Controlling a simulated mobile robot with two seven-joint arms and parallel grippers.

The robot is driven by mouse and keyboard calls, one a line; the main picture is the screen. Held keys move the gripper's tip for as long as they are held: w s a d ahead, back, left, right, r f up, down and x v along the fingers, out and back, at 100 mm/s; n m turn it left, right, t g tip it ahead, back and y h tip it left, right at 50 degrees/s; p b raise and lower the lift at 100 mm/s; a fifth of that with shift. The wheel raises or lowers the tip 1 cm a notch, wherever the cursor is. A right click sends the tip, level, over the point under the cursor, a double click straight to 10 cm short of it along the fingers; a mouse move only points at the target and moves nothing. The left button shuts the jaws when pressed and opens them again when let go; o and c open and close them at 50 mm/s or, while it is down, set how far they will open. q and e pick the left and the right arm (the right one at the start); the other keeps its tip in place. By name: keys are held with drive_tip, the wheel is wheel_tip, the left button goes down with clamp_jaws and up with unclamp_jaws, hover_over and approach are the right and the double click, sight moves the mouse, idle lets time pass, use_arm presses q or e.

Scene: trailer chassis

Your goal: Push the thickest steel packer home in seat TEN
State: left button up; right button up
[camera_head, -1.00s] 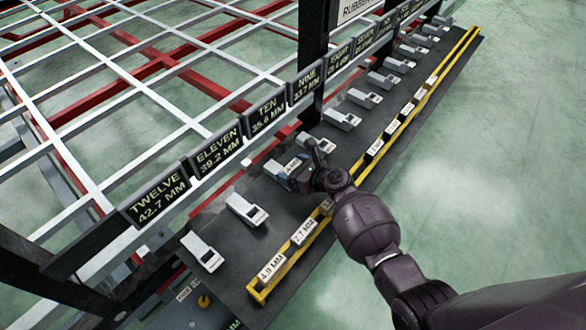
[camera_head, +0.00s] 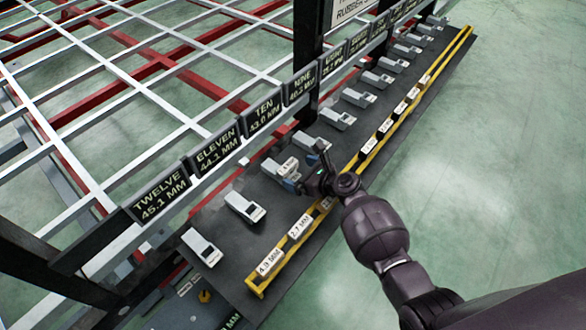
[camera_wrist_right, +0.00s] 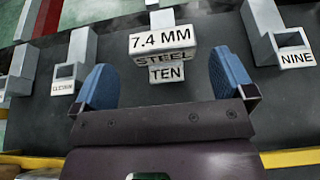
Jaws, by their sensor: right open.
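The steel packer (camera_wrist_right: 163,38), tagged 7.4 MM STEEL, sits at seat TEN (camera_wrist_right: 167,74) in the right wrist view. Its tag is above the TEN plate and partly overlaps it. In the head view, seat TEN (camera_head: 280,168) is the block just beyond my gripper, with the packer too small to make out clearly. My right gripper (camera_wrist_right: 160,62) is open. Its blue fingers stand to either side of the tag and plate, apart from them. In the head view the right gripper (camera_head: 305,184) is in front of the seat. My left gripper is out of view.
Seats ELEVEN (camera_wrist_right: 65,78) and NINE (camera_wrist_right: 294,54) flank seat TEN. A yellow-edged rack (camera_head: 345,178) with tagged packers runs along the front of the dark bench (camera_head: 235,262). Reading displays (camera_head: 265,116) line the chassis side, beside a dark upright post (camera_head: 308,45).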

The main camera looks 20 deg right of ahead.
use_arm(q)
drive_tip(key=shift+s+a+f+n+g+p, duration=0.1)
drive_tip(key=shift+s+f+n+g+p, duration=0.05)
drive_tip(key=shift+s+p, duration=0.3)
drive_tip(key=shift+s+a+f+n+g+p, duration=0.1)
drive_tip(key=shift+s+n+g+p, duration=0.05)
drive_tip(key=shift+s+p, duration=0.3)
use_arm(e)
drive_tip(key=v, duration=0.6)
drive_tip(key=shift+s+d, duration=0.25)
drive_tip(key=shift+d, duration=0.05)
drive_tip(key=shift+a, duration=0.1)
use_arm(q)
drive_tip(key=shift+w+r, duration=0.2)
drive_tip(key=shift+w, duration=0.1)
use_arm(e)
drive_tip(key=shift+w+a, duration=0.1)
